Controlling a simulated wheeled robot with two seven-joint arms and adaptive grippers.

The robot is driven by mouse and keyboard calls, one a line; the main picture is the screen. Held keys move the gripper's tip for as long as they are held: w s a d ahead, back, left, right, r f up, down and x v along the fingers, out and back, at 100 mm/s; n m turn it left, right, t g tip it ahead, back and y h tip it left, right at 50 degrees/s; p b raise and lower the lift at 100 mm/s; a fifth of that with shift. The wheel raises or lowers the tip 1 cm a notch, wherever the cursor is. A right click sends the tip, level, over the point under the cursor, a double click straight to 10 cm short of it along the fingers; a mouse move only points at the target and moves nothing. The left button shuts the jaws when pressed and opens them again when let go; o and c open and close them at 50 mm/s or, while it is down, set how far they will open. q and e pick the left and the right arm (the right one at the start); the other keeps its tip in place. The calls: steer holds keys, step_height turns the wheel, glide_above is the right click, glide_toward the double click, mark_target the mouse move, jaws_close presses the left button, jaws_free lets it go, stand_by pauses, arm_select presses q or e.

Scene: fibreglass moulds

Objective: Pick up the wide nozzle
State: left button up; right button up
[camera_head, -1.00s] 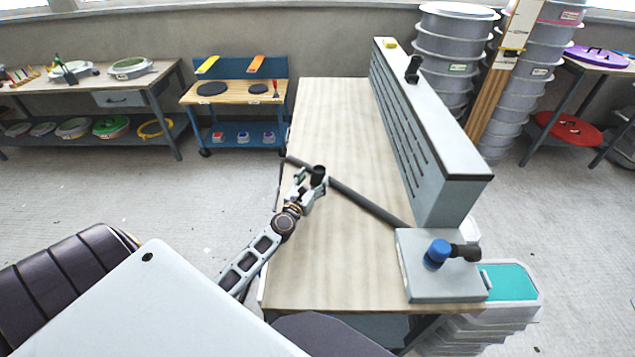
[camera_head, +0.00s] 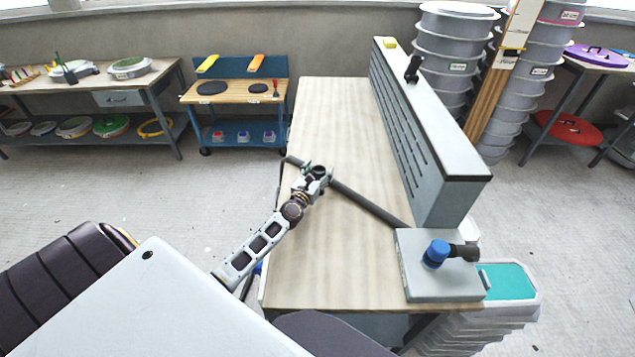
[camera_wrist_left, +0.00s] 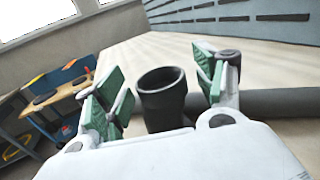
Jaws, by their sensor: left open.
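The wide nozzle appears to be a dark hollow cylinder with its round open end upward; in the head view (camera_head: 319,169) it is on the wooden table, mostly covered by my gripper. In the left wrist view the nozzle (camera_wrist_left: 163,97) is between the two fingers, with a gap showing on both sides; its lower end is hidden by my gripper body. My left gripper (camera_head: 315,175) is open around it, its green pads also showing in the left wrist view (camera_wrist_left: 160,88). My right gripper is not in view.
A long dark tube (camera_head: 365,203) lies diagonally across the table (camera_head: 325,265), close behind the nozzle. A grey slotted panel (camera_head: 425,125) stands along the right side. A grey box (camera_head: 440,285) with a blue-capped fitting (camera_head: 436,254) is at the near right.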

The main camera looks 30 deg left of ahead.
mark_target(319, 172)
arm_select(q)
steer(key=shift+c, duration=0.3)
steer(key=c, duration=1.4)
steer(key=shift+r, duration=0.1)
steer(key=shift+r+p, duration=1.3)
steer(key=shift+p, duration=0.05)
steer(key=shift+r+p, duration=0.8)
steer(key=shift+r, duration=0.55)
steer(key=shift+r, duration=0.25)
